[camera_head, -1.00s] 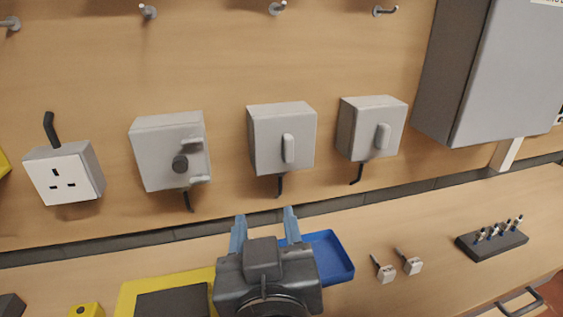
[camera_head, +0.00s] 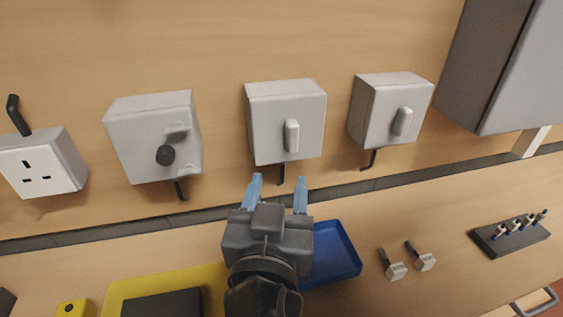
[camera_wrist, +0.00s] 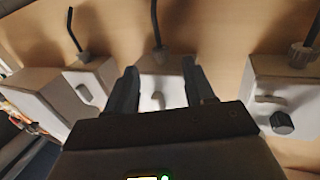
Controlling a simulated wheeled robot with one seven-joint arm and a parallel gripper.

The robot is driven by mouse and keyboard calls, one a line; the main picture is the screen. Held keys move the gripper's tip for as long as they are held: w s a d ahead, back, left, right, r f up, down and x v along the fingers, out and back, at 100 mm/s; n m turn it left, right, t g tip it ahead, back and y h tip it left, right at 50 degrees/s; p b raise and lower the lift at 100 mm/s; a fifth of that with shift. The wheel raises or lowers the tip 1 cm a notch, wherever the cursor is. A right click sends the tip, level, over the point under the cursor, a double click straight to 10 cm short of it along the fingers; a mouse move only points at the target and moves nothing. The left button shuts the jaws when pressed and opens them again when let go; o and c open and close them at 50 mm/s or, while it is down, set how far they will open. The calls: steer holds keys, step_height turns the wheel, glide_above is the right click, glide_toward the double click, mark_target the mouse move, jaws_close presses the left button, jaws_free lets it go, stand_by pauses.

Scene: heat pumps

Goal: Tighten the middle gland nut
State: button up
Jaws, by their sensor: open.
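The middle grey switch box (camera_head: 286,125) hangs on the wooden wall, with a pale lever on its front. A dark cable (camera_head: 281,175) comes out of its underside. The middle gland nut (camera_wrist: 161,55) shows in the wrist view, where the picture is turned over, as a small grey collar around the cable's root; the head view does not show it clearly. My gripper (camera_head: 278,181) is open and empty, with two blue fingers pointing up at the wall just below the middle box. In the wrist view its fingers (camera_wrist: 159,70) stand either side of the box and nut, apart from the nut.
Similar boxes with cables flank it, one with a black knob (camera_head: 155,138) at left and one (camera_head: 390,110) at right. A socket (camera_head: 42,163) is far left. A blue tray (camera_head: 335,252) and a yellow-edged mat (camera_head: 115,298) lie on the bench.

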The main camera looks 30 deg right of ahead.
steer(key=p+x, duration=0.1)
steer(key=x, duration=0.4)
steer(key=shift+w+d, duration=0.15)
steer(key=shift+w, duration=0.1)
jaws_close()
